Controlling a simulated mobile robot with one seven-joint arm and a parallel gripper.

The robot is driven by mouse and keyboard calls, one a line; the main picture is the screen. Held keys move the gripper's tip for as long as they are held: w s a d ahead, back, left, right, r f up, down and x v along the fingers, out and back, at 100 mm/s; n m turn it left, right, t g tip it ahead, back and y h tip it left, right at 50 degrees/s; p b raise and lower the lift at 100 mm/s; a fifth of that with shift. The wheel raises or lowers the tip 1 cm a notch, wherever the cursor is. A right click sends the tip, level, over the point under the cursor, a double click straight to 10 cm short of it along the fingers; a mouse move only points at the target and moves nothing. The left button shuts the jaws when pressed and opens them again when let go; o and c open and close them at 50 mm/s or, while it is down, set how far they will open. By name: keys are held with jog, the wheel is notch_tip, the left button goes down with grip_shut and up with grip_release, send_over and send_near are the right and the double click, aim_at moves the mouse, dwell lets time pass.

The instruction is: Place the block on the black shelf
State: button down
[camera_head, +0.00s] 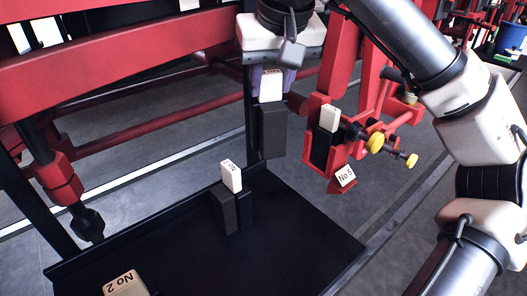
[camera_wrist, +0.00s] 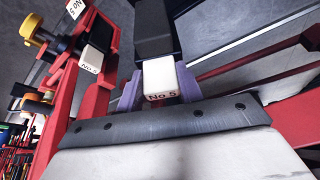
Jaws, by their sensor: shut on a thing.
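My gripper (camera_head: 271,86) points down with its purple fingers shut on a block (camera_head: 274,130). The block has a white top and a long dark grey body that hangs upright below the fingers. The black shelf (camera_head: 290,240) is a low-rimmed tray at the bottom of the head view. The held block is over or behind its far right part; I cannot tell how high above it, and no contact is clear.
On the shelf stand a similar white-topped block (camera_head: 231,178) and a "No 2" block (camera_head: 125,284) at the near edge. A red holder (camera_head: 341,155) with yellow knobs and its own block (camera_head: 328,118) stands close right. Red beams (camera_head: 120,65) lie behind left. The shelf's right side is bare.

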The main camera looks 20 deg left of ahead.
aim_at(275, 128)
notch_tip(275, 128, down, 14)
jog(key=shift+r+p, duration=0.1)
jog(key=shift+p, duration=0.25)
jog(key=shift+f, duration=0.2)
jog(key=c, duration=0.9)
grip_release()
jog(key=shift+r, duration=0.2)
jog(key=v, duration=1.2)
jog(key=shift+s+f+b, duration=0.1)
jog(key=shift+b, duration=0.3)
